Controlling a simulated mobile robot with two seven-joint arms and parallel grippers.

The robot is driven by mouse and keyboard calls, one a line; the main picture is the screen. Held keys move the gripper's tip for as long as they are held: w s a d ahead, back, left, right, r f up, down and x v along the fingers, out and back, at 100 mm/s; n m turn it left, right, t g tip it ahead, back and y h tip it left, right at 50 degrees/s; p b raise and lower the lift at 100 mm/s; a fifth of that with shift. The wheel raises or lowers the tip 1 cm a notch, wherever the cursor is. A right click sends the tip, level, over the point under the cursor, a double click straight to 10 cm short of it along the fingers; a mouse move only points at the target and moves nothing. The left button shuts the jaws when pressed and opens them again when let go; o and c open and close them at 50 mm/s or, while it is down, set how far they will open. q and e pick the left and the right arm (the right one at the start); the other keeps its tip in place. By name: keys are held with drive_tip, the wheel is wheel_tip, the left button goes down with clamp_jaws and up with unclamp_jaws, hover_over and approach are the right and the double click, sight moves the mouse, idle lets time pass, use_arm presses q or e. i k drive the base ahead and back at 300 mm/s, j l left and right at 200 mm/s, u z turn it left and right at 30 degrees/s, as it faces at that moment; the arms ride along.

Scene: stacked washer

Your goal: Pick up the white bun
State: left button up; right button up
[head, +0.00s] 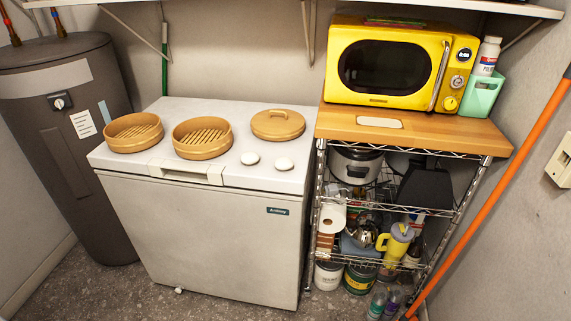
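Two small white buns sit on the white top of the chest freezer (185,104), near its front edge. One bun (250,158) is to the left, just right of the middle bamboo steamer. The other bun (284,163) is to the right, below the steamer lid. They are apart from each other and nothing covers them. Neither of my grippers shows in the head view.
Two open round bamboo steamers, a left one (134,132) and a middle one (202,138), and a bamboo lid (278,124) share the freezer top. A wire rack (318,200) with a wooden top (440,130) and yellow microwave (395,65) stands to the right. A dark tank (60,150) stands left.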

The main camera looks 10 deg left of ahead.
sight(283, 163)
drive_tip(key=i+j, duration=0.2)
drive_tip(key=j, duration=0.2)
drive_tip(key=i+j, duration=0.2)
drive_tip(key=j, duration=0.15)
drive_tip(key=i+j+z, duration=0.1)
drive_tip(key=j, duration=0.3)
drive_tip(key=i+j, duration=0.25)
drive_tip(key=j, duration=0.15)
